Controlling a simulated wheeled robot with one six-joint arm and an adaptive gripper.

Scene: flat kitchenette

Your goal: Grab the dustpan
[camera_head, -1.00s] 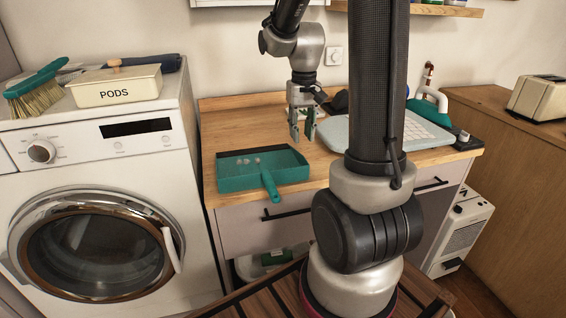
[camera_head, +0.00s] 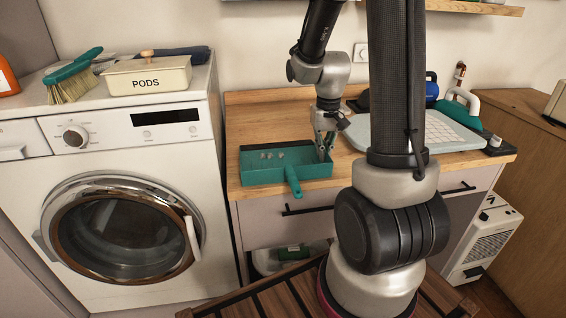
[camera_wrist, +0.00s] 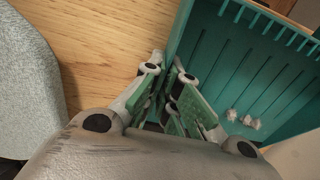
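The teal dustpan (camera_head: 262,172) lies on the wooden counter, its handle (camera_head: 292,181) pointing toward the front edge. Small grey bits of debris lie inside it. My gripper (camera_head: 325,152) is at the dustpan's right side wall, pointing down. In the wrist view the dustpan (camera_wrist: 232,70) fills the upper right, and the green-padded fingers (camera_wrist: 170,76) are at its side wall, seemingly one on each side. The fingers are close together there, but I cannot tell whether they press on the wall.
A light blue-grey board or case (camera_head: 445,134) lies on the counter right of the gripper. A washing machine (camera_head: 130,185) stands at left, with a PODS box (camera_head: 148,80) and a teal brush (camera_head: 70,80) on top. Bare counter (camera_head: 265,115) lies behind the dustpan.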

